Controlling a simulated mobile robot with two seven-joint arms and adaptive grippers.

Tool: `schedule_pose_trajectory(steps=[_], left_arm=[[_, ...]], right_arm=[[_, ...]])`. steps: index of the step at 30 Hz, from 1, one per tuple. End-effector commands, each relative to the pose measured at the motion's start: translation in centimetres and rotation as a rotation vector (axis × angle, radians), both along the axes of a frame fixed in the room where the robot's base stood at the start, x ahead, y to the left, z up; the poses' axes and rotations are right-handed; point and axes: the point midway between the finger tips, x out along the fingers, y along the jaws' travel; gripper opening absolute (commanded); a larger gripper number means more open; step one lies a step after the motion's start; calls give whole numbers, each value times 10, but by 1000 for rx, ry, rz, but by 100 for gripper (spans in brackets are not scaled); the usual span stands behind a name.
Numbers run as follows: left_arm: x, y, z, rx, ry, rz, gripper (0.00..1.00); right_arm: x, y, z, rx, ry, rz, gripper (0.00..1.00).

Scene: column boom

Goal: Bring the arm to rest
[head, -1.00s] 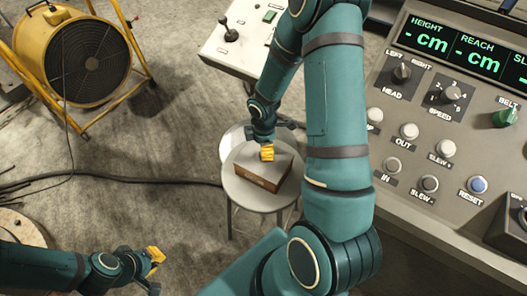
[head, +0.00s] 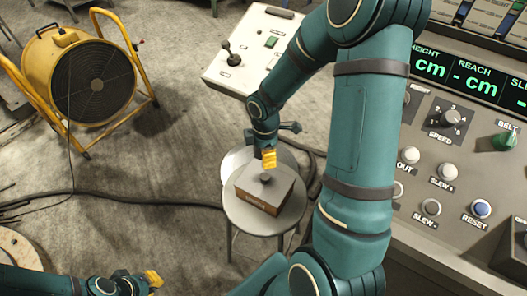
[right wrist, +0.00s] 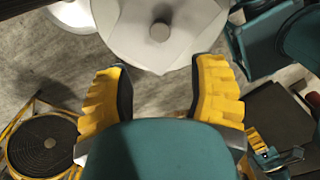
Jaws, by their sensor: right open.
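My right gripper (head: 268,158) hangs above a box (head: 262,196) with a grey top, brown side and dark knob (head: 265,178). The box sits on a round grey stool (head: 237,214). In the right wrist view the two yellow fingers of this gripper (right wrist: 160,92) are apart with nothing between them; the knob (right wrist: 159,30) shows beyond them, clear of the tips. My left gripper (head: 152,280) is low at the left in the head view, away from the stool, and it also shows in the right wrist view (right wrist: 262,145); its jaw gap is unclear.
A control console (head: 445,190) with knobs and displays stands at the right, partly behind my right arm. A pale box with a joystick (head: 240,62) is at the back. A yellow fan (head: 92,82) stands at the far left. A dark cable (head: 130,200) crosses open floor.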

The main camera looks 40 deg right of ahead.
Motion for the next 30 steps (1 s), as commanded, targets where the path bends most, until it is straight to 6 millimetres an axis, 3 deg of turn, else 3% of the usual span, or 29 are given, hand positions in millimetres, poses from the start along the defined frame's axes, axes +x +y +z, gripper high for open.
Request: schedule_pose_trajectory(steps=[11,14,17,21,24,27,30], left_arm=[[6,1,0,3,-14,3,0],[4,1,0,2,-11,2,0],[4,1,0,2,-11,2,0],[4,1,0,2,-11,2,0],[4,1,0,3,-11,2,0],[4,1,0,2,-11,2,0],[4,1,0,2,-11,2,0]], right_arm=[[0,6,-4,12,0,-12,57],[2,39,-22,77,-11,-102,57],[0,91,-49,178,-15,-278,57],[-18,172,-87,316,21,-635,57],[-36,212,-106,365,60,-886,57],[-52,234,-118,381,85,-1078,57],[-62,245,-124,383,96,-1195,57]])
